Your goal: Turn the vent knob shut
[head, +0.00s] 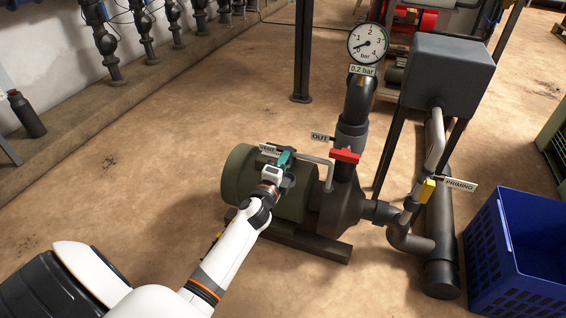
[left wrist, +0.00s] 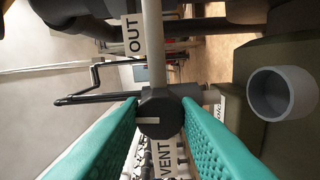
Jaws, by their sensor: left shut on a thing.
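The vent knob (left wrist: 160,115) is a dark round knob with a short white line on its face, beside a white VENT tag (left wrist: 165,158) in the left wrist view. My left gripper (left wrist: 160,110) has its teal fingers on either side of the knob, shut on it. In the head view my left gripper (head: 287,158) is over the green motor of the pump, at the end of a thin grey pipe (head: 314,160). It hides the knob there. My right gripper is in neither view.
A red valve handle (head: 345,155) by the OUT tag (head: 320,137) is just right of my gripper. A gauge (head: 368,43) above reads low, with a 0.2 bar tag. A yellow handle (head: 427,190) is by the PRIMING tag. A blue crate (head: 515,255) stands at the right.

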